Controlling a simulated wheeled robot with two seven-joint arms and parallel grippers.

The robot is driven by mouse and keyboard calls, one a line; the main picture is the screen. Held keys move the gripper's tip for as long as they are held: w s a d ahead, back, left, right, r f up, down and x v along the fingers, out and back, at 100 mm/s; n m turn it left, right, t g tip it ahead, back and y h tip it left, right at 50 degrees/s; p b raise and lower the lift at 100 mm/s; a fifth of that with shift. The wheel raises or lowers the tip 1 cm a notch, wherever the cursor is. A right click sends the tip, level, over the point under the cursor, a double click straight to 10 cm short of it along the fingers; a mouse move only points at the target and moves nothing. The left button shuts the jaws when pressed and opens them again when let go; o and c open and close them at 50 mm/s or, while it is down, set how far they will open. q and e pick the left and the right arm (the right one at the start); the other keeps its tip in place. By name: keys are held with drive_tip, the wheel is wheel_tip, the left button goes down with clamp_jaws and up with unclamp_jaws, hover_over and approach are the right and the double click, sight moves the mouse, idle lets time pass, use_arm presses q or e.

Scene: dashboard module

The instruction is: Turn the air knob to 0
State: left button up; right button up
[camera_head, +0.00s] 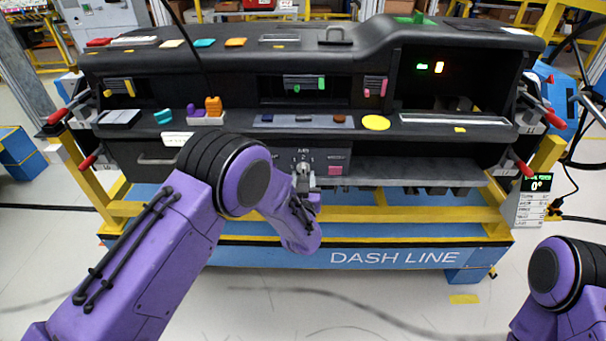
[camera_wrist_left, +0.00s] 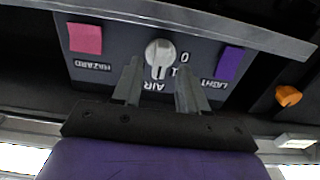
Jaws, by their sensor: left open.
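The air knob (camera_head: 303,168) is a pale grey round dial with a raised bar, on a dark panel low on the dashboard's front. In the left wrist view the panel is upside down, and the knob (camera_wrist_left: 158,52) has its bar pointing down toward the AIR label, not at the 0 on its right. A 1 shows between the label and the 0. My left gripper (camera_wrist_left: 158,76) is open, its two grey fingers on either side of the knob's lower part; I cannot tell whether they touch it. My right gripper is out of view.
The pink HAZARD button (camera_wrist_left: 85,38) and purple LIGHT button (camera_wrist_left: 229,63) flank the knob. An orange piece (camera_wrist_left: 288,96) sits beyond the panel. The dashboard (camera_head: 230,62) stands on a yellow and blue DASH LINE frame (camera_head: 400,258).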

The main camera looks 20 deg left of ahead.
use_arm(q)
drive_tip(key=shift+x, duration=0.85)
drive_tip(key=shift+c, duration=0.3)
clamp_jaws()
